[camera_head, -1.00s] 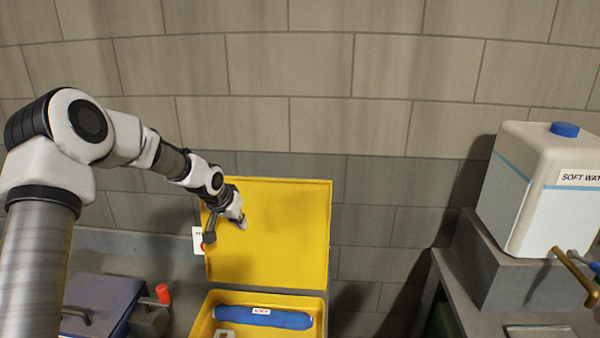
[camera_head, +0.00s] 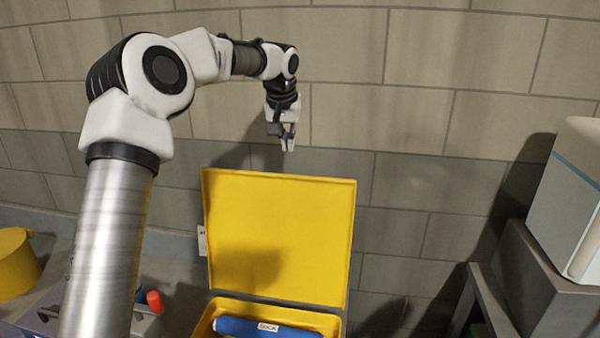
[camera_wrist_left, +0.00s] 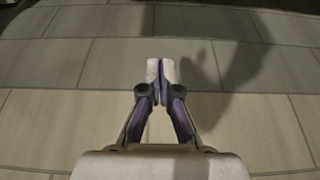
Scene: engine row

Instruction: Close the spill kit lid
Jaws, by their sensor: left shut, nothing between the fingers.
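The yellow spill kit lid (camera_head: 280,235) stands open, upright at the back of its yellow box (camera_head: 207,318) in the head view. A blue roll with a white label (camera_head: 262,327) lies in the box. My left gripper (camera_head: 288,143) is shut and empty, above the lid's top edge and apart from it, pointing down. In the left wrist view its fingertips (camera_wrist_left: 161,70) are together, with only the grey block wall behind them. The lid is not visible in the wrist view. My right gripper is not in view.
A white tank (camera_head: 580,200) stands on a grey block (camera_head: 535,280) at the right. A yellow container (camera_head: 15,263) and a red knob (camera_head: 155,302) are at the left. The block wall (camera_head: 420,130) is close behind the lid.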

